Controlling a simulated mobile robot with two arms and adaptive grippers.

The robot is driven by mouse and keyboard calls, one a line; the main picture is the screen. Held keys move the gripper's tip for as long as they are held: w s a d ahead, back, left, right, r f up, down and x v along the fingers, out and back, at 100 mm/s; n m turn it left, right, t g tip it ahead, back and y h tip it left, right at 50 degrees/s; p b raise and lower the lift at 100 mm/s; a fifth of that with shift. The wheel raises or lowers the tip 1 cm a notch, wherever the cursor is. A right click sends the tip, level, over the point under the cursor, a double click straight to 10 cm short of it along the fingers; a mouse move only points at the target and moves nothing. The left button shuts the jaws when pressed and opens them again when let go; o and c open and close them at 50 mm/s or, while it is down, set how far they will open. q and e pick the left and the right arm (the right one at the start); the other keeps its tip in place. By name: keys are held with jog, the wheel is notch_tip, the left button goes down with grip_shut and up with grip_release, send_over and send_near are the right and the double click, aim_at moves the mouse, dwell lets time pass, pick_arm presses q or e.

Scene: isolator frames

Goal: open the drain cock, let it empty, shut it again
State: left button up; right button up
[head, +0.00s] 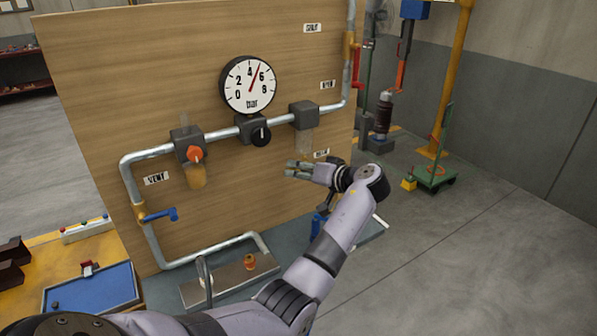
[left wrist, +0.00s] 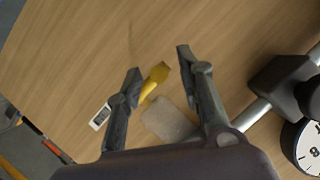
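A yellow lever (left wrist: 155,80), apparently the drain cock, shows in the left wrist view just beyond a clear, greyish bowl (left wrist: 168,118). In the head view that bowl (head: 304,143) hangs under a dark block (head: 304,115) on the pipe; I cannot make out the lever there. My left gripper (head: 298,169) is just below the bowl, in front of the wooden panel. In the left wrist view its two fingers (left wrist: 160,64) are apart, with the lever seen between the tips. I cannot tell whether they touch it. My right gripper is not in view.
A gauge (head: 248,85) reads about 5 bar, above a black knob (head: 261,134). Left of it hangs an amber bowl (head: 195,176) under an orange knob (head: 194,153). Blue (head: 160,215) and red (head: 357,65) handles sit on the pipe. A metal tray (head: 230,280) lies below.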

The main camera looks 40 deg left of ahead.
pick_arm(q)
jog(key=v, duration=1.1)
